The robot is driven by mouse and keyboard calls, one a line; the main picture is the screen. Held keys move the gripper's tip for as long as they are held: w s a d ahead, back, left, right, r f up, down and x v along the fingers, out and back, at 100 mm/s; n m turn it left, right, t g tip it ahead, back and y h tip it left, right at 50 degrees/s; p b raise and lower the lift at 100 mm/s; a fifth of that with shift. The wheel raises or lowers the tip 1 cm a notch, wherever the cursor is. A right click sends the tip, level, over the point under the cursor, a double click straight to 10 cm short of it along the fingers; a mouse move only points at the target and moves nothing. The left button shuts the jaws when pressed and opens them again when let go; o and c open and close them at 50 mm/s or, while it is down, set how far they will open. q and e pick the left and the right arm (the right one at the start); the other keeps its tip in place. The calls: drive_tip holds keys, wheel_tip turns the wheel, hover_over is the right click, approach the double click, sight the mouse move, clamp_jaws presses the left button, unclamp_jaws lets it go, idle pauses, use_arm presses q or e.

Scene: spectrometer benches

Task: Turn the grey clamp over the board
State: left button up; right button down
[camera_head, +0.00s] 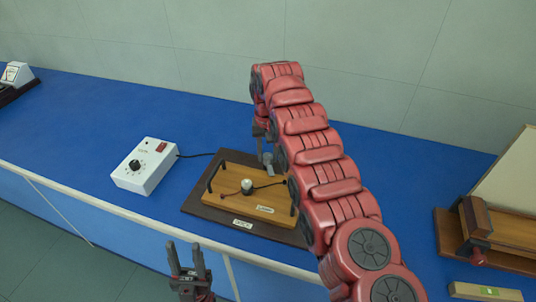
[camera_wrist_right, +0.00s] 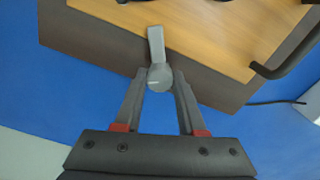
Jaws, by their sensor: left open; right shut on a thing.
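The grey clamp (camera_wrist_right: 156,46) has a round pivot end and a flat arm. In the right wrist view its arm points away from my right gripper (camera_wrist_right: 160,80), and its tip overlaps the near edge of the wooden board (camera_wrist_right: 215,30). My right gripper is shut on the clamp's round end. In the head view the clamp (camera_head: 267,159) is at the far edge of the wooden board (camera_head: 228,183), below my right gripper (camera_head: 262,138), partly hidden by my red arm. My left gripper (camera_head: 185,255) is open and empty, in front of the bench's front edge.
The board lies on a dark base (camera_head: 204,208), with a small bulb (camera_head: 247,185) and black handles. A white control box (camera_head: 144,166) with a cable stands to the left. A wooden apparatus (camera_head: 490,235) stands at the right. Blue bench top is clear behind the box.

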sight(268, 155)
drive_tip(key=m, duration=0.4)
drive_tip(key=shift+m, duration=0.4)
drive_tip(key=shift+w, duration=0.1)
idle(0.3)
drive_tip(key=c, duration=0.5)
unclamp_jaws()
drive_tip(key=shift+p, duration=0.3)
drive_tip(key=shift+r+p, duration=0.35)
drive_tip(key=shift+r, duration=0.3)
wheel_tip(268, 155, up, 16)
drive_tip(key=p, duration=1.5)
